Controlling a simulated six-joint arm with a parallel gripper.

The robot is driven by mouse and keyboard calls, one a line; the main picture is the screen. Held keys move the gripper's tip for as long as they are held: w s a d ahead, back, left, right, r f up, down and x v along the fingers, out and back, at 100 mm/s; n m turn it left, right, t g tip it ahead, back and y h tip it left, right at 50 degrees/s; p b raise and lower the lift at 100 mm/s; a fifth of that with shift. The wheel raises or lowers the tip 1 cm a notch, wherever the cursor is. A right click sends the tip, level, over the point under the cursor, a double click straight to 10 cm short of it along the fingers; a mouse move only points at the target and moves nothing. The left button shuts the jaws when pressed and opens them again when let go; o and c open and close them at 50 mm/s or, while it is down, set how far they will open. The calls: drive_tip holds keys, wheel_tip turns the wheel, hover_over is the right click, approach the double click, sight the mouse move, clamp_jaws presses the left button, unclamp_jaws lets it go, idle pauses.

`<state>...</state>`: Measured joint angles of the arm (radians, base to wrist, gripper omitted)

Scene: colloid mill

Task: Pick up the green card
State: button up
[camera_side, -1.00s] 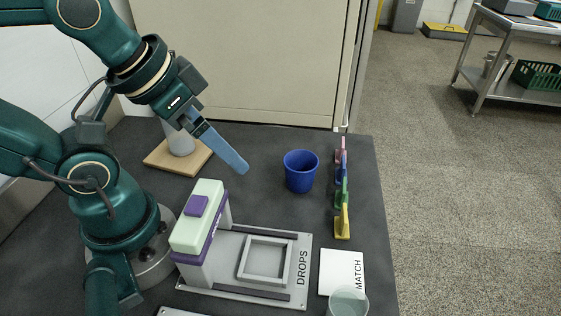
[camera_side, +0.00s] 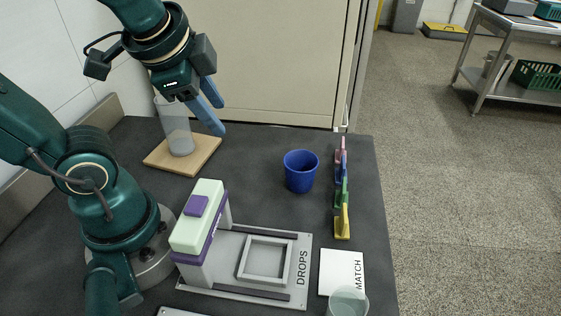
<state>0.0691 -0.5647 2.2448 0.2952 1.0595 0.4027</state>
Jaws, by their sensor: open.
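The green card (camera_side: 341,194) stands in a row of small coloured pieces along the right side of the dark table. It is seen nearly edge-on, between a blue piece (camera_side: 341,170) and a yellow piece (camera_side: 343,222), and a pink piece (camera_side: 342,145) is at the far end. My gripper (camera_side: 219,116) is open and empty. Its blue fingers point down and right, above the back left of the table, well to the left of the green card.
A clear beaker (camera_side: 176,128) stands on a wooden board (camera_side: 198,160) close to my gripper. A blue cup (camera_side: 300,171) stands between it and the cards. A dispenser marked DROPS (camera_side: 303,268), a white MATCH plate (camera_side: 341,266) and a clear cup (camera_side: 347,303) are in front.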

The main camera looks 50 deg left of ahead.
drive_tip(key=w+a+r+m+y, duration=0.1)
drive_tip(key=w+m+y, duration=0.2)
drive_tip(key=w+m, duration=0.45)
drive_tip(key=m+t+y, duration=0.3)
drive_tip(key=m+t, duration=0.1)
drive_tip(key=m, duration=0.9)
hover_over(344, 186)
drive_tip(key=s+d, duration=0.1)
drive_tip(key=d, duration=0.1)
wheel_tip(344, 186, down, 10)
drive_tip(key=r, duration=0.1)
drive_tip(key=f, duration=0.3)
drive_tip(key=shift+s+a+f, duration=0.15)
drive_tip(key=shift+s+f, duration=0.05)
drive_tip(key=shift+f, duration=0.6)
wheel_tip(344, 186, down, 2)
drive_tip(key=shift+f, duration=0.25)
drive_tip(key=shift+x, duration=1.1)
drive_tip(key=shift+w+a+f, duration=0.2)
drive_tip(key=shift+a+f, duration=0.05)
